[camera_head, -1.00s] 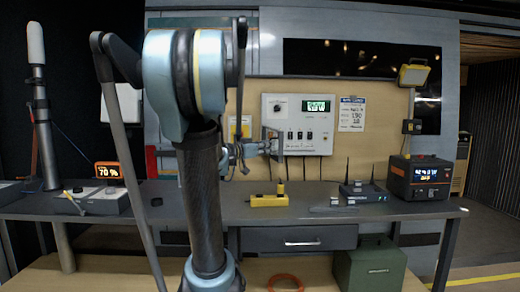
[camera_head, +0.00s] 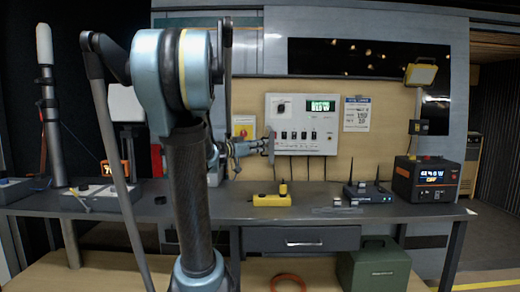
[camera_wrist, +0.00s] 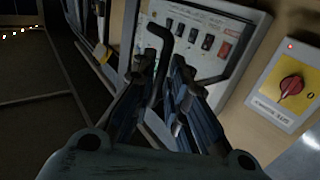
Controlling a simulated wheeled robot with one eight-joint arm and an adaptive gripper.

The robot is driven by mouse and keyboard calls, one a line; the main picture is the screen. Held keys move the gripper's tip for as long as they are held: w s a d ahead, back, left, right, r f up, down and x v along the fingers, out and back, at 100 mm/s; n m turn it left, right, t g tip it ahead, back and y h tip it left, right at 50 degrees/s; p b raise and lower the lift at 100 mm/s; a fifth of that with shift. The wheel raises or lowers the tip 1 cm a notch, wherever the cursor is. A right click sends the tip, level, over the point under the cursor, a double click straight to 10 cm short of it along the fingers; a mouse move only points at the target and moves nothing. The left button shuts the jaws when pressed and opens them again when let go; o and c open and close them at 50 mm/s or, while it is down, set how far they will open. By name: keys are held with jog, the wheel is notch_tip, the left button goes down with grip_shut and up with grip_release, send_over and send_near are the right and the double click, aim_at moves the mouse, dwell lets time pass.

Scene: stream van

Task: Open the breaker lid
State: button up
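The white breaker box (camera_head: 302,108) hangs on the tan back board, with a row of dark breaker switches and a green display. In the wrist view, the switches (camera_wrist: 206,42) show inside a dark-edged frame that looks like the clear lid. A dark bent handle bar (camera_wrist: 163,70) stands in front of it. My gripper (camera_wrist: 162,66) has one finger on each side of this bar; contact is unclear. In the head view, my gripper (camera_head: 267,146) is at the box's lower left edge. The lid's exact angle cannot be told.
A yellow plate with a red knob (camera_wrist: 291,86) is beside the box. Below, the dark workbench (camera_head: 225,208) carries a yellow block (camera_head: 271,200), a router (camera_head: 368,193) and a power unit (camera_head: 425,180). My arm hides part of the bench's left side.

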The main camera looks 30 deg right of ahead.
jog(key=shift+o, duration=0.4)
jog(key=shift+s, duration=0.2)
jog(key=shift+a+f, duration=0.1)
jog(key=shift+a, duration=0.05)
jog(key=s+a, duration=0.1)
jog(key=a, duration=1)
jog(key=shift+s+a, duration=0.15)
jog(key=shift+a, duration=0.2)
